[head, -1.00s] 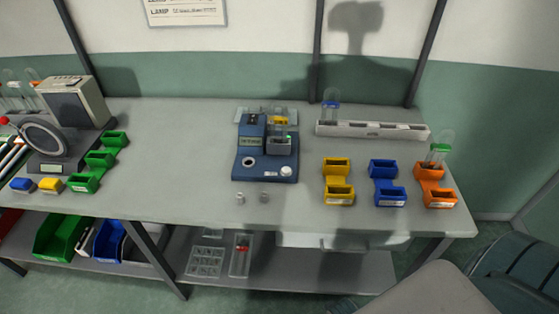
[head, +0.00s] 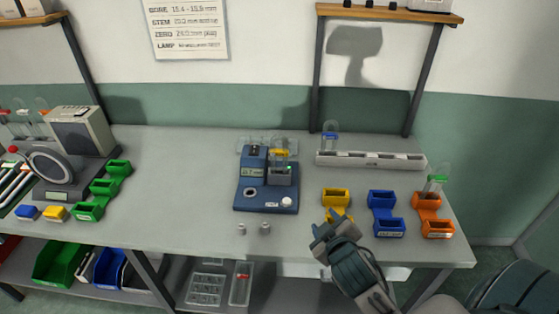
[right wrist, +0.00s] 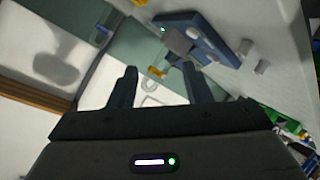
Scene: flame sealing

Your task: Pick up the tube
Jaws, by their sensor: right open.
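A tube with a blue band (head: 329,136) stands at the left end of the white rack (head: 400,162), and one with a green band (head: 438,179) stands in an orange bin at the right. My right gripper (head: 324,230) is open and empty, in front of the yellow bins and right of the device. In the right wrist view the yellow band (right wrist: 156,73) and device (right wrist: 207,40) show beyond the open fingers (right wrist: 158,72). My left gripper is out of view.
Yellow (head: 336,198), blue (head: 382,201) and orange (head: 427,202) bins stand at the right. Two small metal pieces (head: 253,228) lie before the device. Green bins (head: 103,190) and a round dial instrument (head: 50,166) are at left. Bench left of the device is clear.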

